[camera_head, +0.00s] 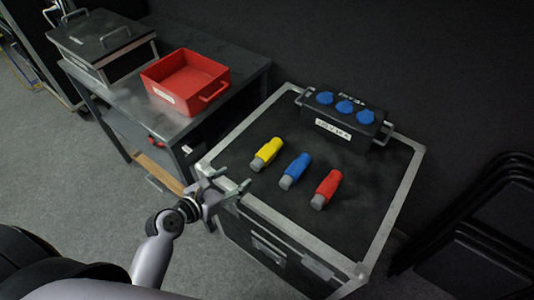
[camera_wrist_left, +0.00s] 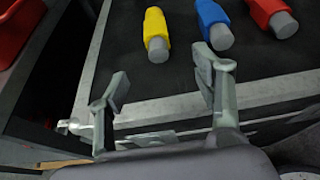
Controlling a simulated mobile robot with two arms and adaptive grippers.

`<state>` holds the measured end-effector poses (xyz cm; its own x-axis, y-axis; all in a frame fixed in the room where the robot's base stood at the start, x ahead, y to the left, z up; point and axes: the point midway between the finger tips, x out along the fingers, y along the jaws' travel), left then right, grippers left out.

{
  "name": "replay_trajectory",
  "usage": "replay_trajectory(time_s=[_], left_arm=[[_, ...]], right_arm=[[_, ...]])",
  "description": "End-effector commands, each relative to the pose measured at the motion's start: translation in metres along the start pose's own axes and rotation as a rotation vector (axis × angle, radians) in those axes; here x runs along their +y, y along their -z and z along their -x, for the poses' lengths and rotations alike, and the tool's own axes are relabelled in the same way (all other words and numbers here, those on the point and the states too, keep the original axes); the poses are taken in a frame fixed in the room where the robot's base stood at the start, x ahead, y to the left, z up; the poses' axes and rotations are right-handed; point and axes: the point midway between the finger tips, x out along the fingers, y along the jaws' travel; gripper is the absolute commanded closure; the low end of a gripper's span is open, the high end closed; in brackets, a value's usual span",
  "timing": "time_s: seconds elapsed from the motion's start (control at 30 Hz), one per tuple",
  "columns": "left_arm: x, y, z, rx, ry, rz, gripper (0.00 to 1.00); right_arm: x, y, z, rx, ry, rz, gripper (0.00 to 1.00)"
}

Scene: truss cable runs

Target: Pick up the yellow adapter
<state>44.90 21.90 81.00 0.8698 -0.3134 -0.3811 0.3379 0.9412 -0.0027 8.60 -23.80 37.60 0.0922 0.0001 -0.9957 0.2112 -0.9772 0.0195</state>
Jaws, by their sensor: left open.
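The yellow adapter (camera_head: 267,152) lies on the black top of the flight case (camera_head: 345,215), near its left edge. It has a yellow body and a grey end pointing toward the front left. In the left wrist view the yellow adapter (camera_wrist_left: 156,32) is ahead of the fingers, near the top of the picture. My left gripper (camera_head: 232,180) is open and empty at the case's front left edge, short of the adapter and apart from it. In the left wrist view its fingers (camera_wrist_left: 165,85) are spread wide. My right gripper is not in view.
A blue adapter (camera_head: 295,170) and a red adapter (camera_head: 327,188) lie to the right of the yellow one. A black box with blue sockets (camera_head: 341,120) stands behind them. A red bin (camera_head: 157,94) sits on the table at left. Folded black chairs (camera_head: 480,235) stand at right.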

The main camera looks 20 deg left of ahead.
Motion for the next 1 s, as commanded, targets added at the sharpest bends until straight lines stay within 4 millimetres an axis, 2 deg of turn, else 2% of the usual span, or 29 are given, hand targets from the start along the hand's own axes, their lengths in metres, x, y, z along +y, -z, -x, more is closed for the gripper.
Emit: replay_trajectory(time_s=[0.4, 0.53, 0.77, 1.0], left_arm=[[0.000, -0.002, -0.088, -0.001, 0.002, -0.003, 0.40], [0.000, -0.001, -0.106, 0.000, 0.003, -0.002, 0.40], [0.002, -0.004, -0.121, 0.000, 0.002, -0.005, 0.40], [0.007, -0.009, -0.156, 0.002, 0.003, -0.005, 0.40]], right_arm=[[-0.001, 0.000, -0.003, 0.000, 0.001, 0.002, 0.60], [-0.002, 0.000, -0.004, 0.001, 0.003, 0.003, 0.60], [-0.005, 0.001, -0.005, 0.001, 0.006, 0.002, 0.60], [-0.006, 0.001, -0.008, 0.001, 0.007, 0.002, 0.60]])
